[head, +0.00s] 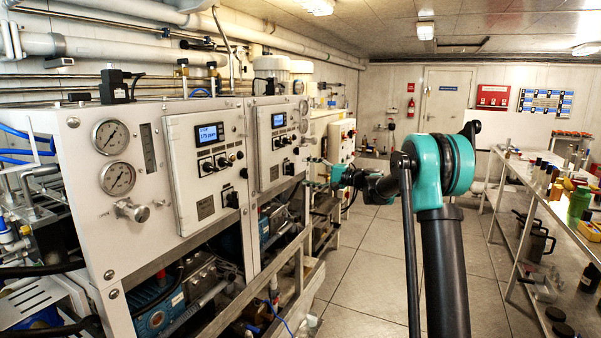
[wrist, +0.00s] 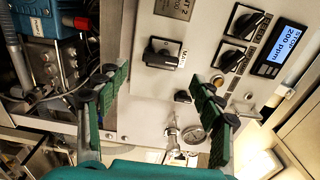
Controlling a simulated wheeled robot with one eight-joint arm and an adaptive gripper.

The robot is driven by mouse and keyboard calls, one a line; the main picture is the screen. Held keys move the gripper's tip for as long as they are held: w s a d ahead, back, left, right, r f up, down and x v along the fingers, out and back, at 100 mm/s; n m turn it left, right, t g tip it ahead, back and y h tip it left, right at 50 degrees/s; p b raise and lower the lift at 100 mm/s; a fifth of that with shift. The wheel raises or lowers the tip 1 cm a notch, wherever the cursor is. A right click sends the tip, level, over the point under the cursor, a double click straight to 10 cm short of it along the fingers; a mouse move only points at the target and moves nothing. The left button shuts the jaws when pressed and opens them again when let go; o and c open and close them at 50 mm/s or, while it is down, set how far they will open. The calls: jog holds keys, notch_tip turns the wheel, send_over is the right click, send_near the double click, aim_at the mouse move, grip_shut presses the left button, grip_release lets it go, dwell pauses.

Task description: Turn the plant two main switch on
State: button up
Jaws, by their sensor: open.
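The plant two panel (head: 271,163) is the farther of two light grey panels on the left in the head view. In the wrist view the plant two panel (wrist: 205,75) appears turned on its side, with a plate ending in "T 2". The main switch (wrist: 163,53) is a black rotary knob beside a "MAIN" label; its handle lies roughly across the picture. My gripper (wrist: 161,88) is open and empty, its green-padded fingers apart on either side below the switch in the picture. In the head view my gripper (head: 318,172) is small, near this panel, and its contact is unclear.
A lit display (wrist: 287,44) reads STOP and 200 ppm, beside other black knobs (wrist: 240,40). The nearer panel (head: 200,165) has similar controls. Pipes and machinery (head: 190,290) fill the frame below. A loaded shelf (head: 540,200) stands at right; the floor between is clear.

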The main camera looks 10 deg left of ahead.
jog(key=v, duration=0.7)
jog(key=shift+s+d, duration=0.15)
jog(key=shift+d, duration=0.15)
jog(key=s+d+f+n+h, duration=0.1)
jog(key=s+d+f+h, duration=0.4)
jog(key=s+f, duration=0.5)
jog(key=s+d+f+n+g+h, duration=0.1)
jog(key=s+d+f+h, duration=0.5)
jog(key=s, duration=1.5)
jog(key=s+d+f+n+g+h, duration=0.1)
jog(key=s+d+f+h, duration=0.5)
jog(key=s+f, duration=0.8)
jog(key=s+d+n, duration=0.1)
jog(key=d, duration=0.2)
jog(key=shift+s+d+f, duration=0.2)
jog(key=shift+s, duration=0.2)
